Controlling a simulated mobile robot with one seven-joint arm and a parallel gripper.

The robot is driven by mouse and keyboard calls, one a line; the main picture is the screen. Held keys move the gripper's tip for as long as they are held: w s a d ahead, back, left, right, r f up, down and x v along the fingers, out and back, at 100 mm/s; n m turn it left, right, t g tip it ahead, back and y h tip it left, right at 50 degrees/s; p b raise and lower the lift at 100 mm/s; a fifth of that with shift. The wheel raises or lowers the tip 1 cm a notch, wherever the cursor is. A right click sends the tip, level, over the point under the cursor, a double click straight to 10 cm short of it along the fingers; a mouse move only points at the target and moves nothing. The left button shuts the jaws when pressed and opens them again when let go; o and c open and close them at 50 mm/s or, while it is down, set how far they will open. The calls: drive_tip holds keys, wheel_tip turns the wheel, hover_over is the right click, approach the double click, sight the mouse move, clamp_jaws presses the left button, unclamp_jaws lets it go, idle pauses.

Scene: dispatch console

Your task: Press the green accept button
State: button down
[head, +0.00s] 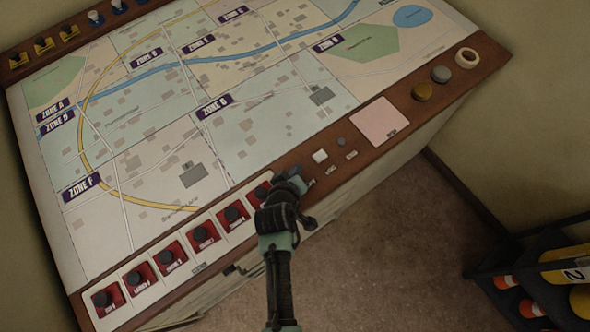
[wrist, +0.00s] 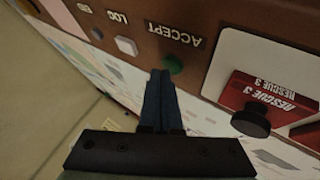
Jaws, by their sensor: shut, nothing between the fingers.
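The green accept button (wrist: 174,64) shows in the wrist view, on the brown console edge beside the label "ACCEPT". My gripper (wrist: 163,74) is shut and empty, its fingertips right at the button and overlapping its near side in the picture. I cannot tell whether they touch it or whether the button is pushed in. In the head view my gripper (head: 295,177) is over the front strip of the console, and it hides the green button there.
A white button (wrist: 126,46) labelled "LOG" sits beside the accept button. A red "RESCUE 3" panel with a black knob (wrist: 250,121) is on the other side. The map board (head: 240,140) fills the console top. A dark rack (head: 500,271) stands on the floor at the right.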

drive_tip(key=shift+f+b, duration=0.3)
drive_tip(key=shift+f, duration=0.05)
idle(0.5)
drive_tip(key=shift+r+p, duration=0.8)
wheel_tip(320, 180, up, 5)
drive_tip(key=p, duration=0.4)
drive_tip(key=shift+p, duration=0.35)
wheel_tip(320, 180, up, 8)
drive_tip(key=p, duration=0.7)
idle(0.5)
